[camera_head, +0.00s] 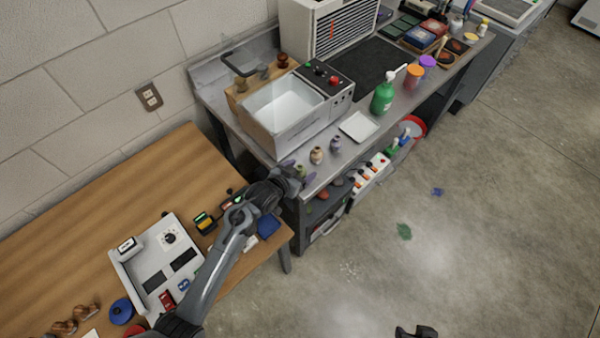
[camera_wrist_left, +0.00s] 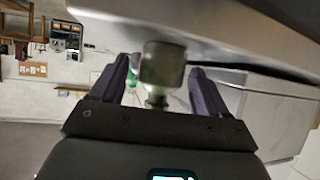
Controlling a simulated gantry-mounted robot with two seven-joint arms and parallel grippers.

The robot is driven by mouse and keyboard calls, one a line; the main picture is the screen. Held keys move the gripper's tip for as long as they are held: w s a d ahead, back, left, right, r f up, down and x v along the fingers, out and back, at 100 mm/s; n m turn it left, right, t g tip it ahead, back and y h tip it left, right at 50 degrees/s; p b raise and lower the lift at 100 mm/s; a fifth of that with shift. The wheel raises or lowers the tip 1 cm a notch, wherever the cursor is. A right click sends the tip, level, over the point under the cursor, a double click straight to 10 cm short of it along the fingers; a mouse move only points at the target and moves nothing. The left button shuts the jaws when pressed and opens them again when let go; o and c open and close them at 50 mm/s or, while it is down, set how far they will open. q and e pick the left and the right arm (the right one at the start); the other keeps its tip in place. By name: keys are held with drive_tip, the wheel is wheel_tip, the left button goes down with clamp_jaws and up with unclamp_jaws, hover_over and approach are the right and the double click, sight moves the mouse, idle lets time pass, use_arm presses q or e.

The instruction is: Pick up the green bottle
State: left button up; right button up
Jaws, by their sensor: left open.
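A small olive-green bottle (camera_head: 300,170) stands at the near left corner of the grey metal bench (camera_head: 283,153). My left gripper (camera_head: 296,176) is at that corner with its fingers close around the bottle. In the left wrist view the greenish bottle (camera_wrist_left: 162,68) lies between the two open purple-grey fingers of my left gripper (camera_wrist_left: 160,80), with a gap on each side. A larger bright green pump bottle (camera_head: 382,98) stands further back on the bench. A dark part at the bottom edge looks like my right gripper (camera_head: 416,331); its jaws are unclear.
Two small vases, one tan (camera_head: 317,155) and one purplish (camera_head: 336,144), stand beside the bottle. A wooden table (camera_head: 80,215) lies under my left arm.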

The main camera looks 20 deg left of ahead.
use_arm(q)
drive_tip(key=c, duration=1.1)
drive_tip(key=shift+r, duration=0.1)
